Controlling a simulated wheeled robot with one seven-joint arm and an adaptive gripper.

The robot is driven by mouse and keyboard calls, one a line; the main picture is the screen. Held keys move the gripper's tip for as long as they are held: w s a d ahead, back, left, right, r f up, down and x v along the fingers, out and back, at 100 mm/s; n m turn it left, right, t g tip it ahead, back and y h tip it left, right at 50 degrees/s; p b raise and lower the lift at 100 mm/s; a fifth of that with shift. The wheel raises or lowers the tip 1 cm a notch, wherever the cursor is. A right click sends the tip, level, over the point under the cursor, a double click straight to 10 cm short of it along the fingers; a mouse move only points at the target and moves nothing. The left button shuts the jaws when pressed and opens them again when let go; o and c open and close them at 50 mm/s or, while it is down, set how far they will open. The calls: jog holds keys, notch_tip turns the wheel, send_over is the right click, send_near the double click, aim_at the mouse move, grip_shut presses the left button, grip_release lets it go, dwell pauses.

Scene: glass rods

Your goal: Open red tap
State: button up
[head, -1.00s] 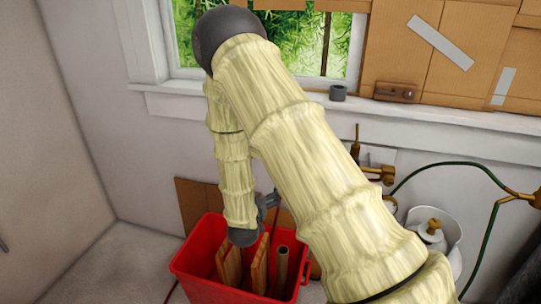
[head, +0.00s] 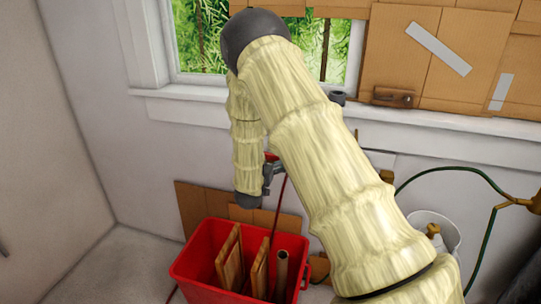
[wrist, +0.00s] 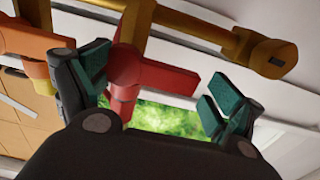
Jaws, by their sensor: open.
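The red tap (wrist: 160,78) shows in the wrist view, below a brass pipe (wrist: 190,27). Its red lever extends to the right between the fingers of my gripper (wrist: 156,70). The gripper is open, with one finger on each side of the tap. I cannot tell whether either finger touches it. In the head view, my gripper (head: 272,174) is near the wall above the red box, with a small bit of red just above it. My arm hides most of the pipework there.
An orange tap (wrist: 30,42) sits left of the red one on the pipe. In the head view, a red box (head: 205,276) with boards stands below the gripper. A windowsill (head: 450,122) is above. A green hose (head: 484,250) and a white container (head: 447,232) are at the right.

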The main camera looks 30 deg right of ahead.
jog(key=shift+w+d, duration=0.5)
jog(key=shift+d, duration=0.05)
jog(key=c, duration=1.5)
jog(key=shift+o, duration=0.2)
